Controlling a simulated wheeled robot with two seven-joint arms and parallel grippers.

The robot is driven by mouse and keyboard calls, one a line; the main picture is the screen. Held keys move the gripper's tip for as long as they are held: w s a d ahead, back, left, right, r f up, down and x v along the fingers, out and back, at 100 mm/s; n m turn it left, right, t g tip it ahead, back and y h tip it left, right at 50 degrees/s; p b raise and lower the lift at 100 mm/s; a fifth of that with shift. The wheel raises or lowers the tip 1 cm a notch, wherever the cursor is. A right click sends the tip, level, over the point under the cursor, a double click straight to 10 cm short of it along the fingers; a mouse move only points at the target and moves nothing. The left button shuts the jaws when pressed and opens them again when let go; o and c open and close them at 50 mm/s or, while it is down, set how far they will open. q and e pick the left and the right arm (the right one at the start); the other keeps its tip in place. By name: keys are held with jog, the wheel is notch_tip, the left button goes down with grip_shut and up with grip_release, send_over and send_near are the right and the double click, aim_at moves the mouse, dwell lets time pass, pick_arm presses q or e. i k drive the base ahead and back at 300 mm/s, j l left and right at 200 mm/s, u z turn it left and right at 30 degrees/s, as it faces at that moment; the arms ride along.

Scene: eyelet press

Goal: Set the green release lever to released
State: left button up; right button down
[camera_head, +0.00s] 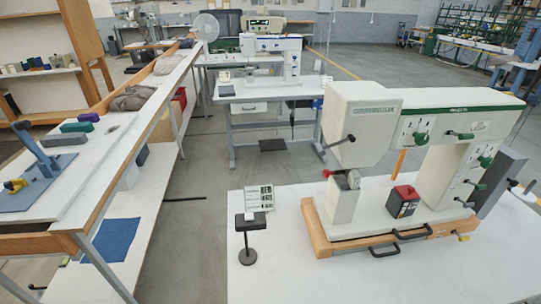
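The white eyelet press (375,115) stands on a wooden base on the white table at the right. Several small levers and knobs sit on its right side. A green knob (421,138) is on the upper arm, with a dark lever (462,135) beside it. Another green knob (485,162) is on the column, with a dark green lever (478,186) below it. I cannot tell which one is the release lever or how it is set. Neither of my grippers is in view.
A red and black box (403,201) sits beside the press column. A small black stand (247,228) with a card (259,198) is left of the press. Black handles (384,250) stick out at the base's front. The table front (330,283) is clear.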

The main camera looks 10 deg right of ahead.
aim_at(471, 136)
jog(key=z, duration=1.4)
